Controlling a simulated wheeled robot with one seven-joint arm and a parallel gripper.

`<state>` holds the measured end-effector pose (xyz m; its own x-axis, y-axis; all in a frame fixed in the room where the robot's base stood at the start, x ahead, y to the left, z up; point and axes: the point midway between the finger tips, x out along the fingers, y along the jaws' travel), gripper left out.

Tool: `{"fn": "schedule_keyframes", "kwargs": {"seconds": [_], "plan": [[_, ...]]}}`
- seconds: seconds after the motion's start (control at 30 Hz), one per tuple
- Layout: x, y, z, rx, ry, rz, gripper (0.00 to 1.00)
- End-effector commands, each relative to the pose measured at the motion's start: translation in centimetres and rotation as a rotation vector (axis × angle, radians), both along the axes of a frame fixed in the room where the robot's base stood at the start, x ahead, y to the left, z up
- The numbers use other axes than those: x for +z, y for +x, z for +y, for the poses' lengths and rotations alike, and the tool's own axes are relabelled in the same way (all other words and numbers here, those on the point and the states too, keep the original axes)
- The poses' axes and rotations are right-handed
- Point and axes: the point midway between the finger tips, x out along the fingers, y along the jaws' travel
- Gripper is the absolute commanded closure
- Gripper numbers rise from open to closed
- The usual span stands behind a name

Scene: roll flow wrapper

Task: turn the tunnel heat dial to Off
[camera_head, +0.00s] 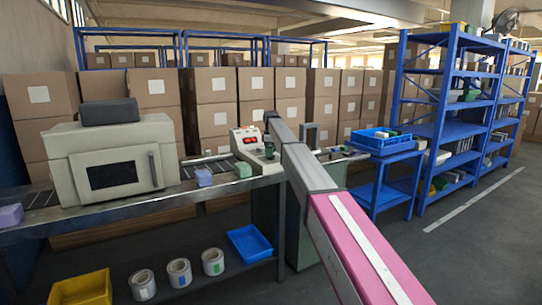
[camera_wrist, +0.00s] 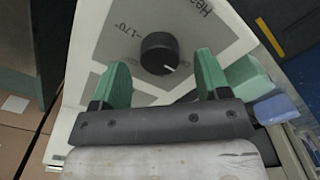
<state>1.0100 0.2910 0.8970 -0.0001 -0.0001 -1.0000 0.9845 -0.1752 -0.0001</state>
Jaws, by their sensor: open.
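The tunnel heat dial (camera_wrist: 159,54) is a round black knob with a white pointer mark. It sits on a grey and white panel (camera_wrist: 100,58) printed with "Hea" and "170°" in the wrist view. The pointer aims to the lower right in that view. My gripper (camera_wrist: 161,72) is open, with one green finger on each side of the dial and clear gaps between. Whether the fingertips reach the dial's height, I cannot tell. In the head view, my gripper (camera_head: 269,150) is small beside the control box (camera_head: 245,140) with red lit displays; the dial cannot be made out there.
A beige tunnel machine (camera_head: 110,168) stands on the conveyor (camera_head: 170,200) left of the control box. Green and lilac blocks (camera_head: 243,170) (camera_head: 204,177) lie on the conveyor near the box. A blue tray (camera_head: 380,139) sits on a blue stand to the right.

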Motion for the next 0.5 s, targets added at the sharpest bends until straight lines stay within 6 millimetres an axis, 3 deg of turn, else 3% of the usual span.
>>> {"fn": "schedule_keyframes", "kwargs": {"seconds": [0.3, 0.5], "plan": [[6.0, 0.1, 0.0, 0.000, 0.001, -0.003, 0.31], [8.4, 0.1, 0.0, 0.001, 0.001, -0.002, 0.31]]}}
